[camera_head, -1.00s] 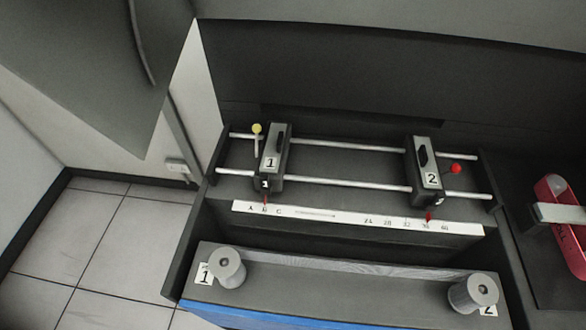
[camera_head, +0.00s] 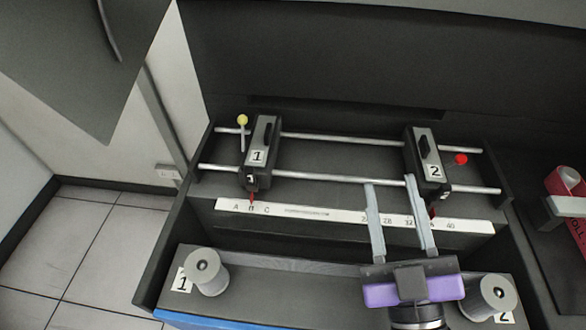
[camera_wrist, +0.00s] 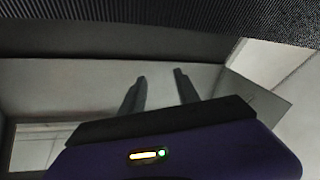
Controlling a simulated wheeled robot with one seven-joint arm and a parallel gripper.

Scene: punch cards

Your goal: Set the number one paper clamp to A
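The number one paper clamp (camera_head: 259,152) is a dark block with a grey top, on two silver rails at the left. A lever with a yellow knob (camera_head: 242,120) stands at its left side. Its red pointer (camera_head: 252,197) is at or close to B on the white scale strip (camera_head: 330,214), right of the letter A (camera_head: 236,207). My gripper (camera_head: 389,181) is at the right, its fingers apart and empty, reaching over the strip near clamp two. The wrist view also shows the spread fingers (camera_wrist: 160,75) with nothing between them.
The number two clamp (camera_head: 427,160), with a red knob (camera_head: 461,159), sits just right of my fingers. Grey spools stand in front at left (camera_head: 207,271) and right (camera_head: 490,297). A red object (camera_head: 568,188) is at the far right. The space between the clamps is clear.

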